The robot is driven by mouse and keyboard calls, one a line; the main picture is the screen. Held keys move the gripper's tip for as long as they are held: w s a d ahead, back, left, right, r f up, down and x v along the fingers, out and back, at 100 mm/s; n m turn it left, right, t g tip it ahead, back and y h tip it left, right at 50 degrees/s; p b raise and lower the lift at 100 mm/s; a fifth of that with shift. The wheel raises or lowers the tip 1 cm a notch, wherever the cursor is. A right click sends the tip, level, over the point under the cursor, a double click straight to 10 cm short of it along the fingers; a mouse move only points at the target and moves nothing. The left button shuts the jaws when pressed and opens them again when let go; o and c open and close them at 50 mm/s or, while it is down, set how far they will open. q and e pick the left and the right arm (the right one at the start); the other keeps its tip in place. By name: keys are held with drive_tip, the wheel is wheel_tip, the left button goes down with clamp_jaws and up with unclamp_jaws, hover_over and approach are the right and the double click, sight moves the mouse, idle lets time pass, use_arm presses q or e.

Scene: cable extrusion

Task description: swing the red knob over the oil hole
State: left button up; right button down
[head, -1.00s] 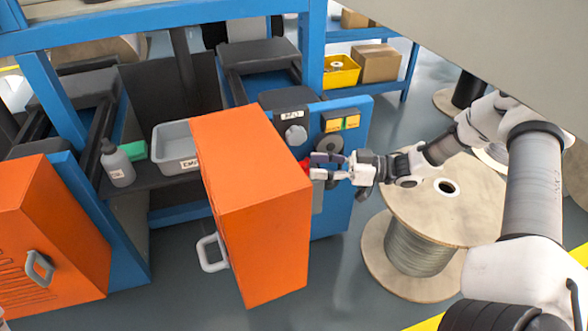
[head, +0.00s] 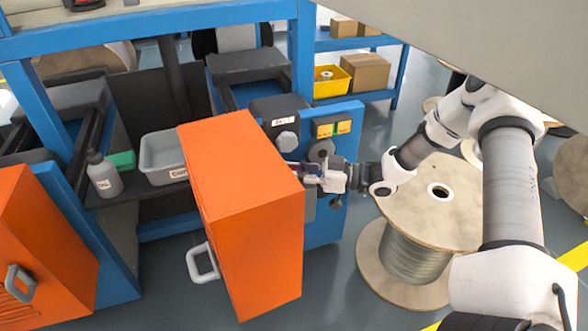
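My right gripper (head: 309,172) reaches in from the right to the blue machine front (head: 338,120), just past the right edge of the open orange door (head: 245,165). Its fingertips are partly hidden behind that door, so I cannot see whether they are open or shut, or what they touch. The red knob is not visible now; the door and the gripper cover that area. I cannot make out the oil hole. My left gripper is not in view.
A wooden cable spool (head: 437,215) stands close to my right arm. A grey dial (head: 286,141) sits above the gripper.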

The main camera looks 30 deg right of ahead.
drive_tip(key=shift+w+a+m+t+h, duration=0.15)
drive_tip(key=shift+w+m+t+h, duration=0.05)
drive_tip(key=shift+m+t+h, duration=0.65)
drive_tip(key=c, duration=1)
unclamp_jaws()
drive_tip(key=v, duration=0.5)
drive_tip(key=shift+s+d+r, duration=0.15)
drive_tip(key=shift+s+d, duration=0.1)
drive_tip(key=shift+d, duration=0.05)
drive_tip(key=shift+v, duration=0.8)
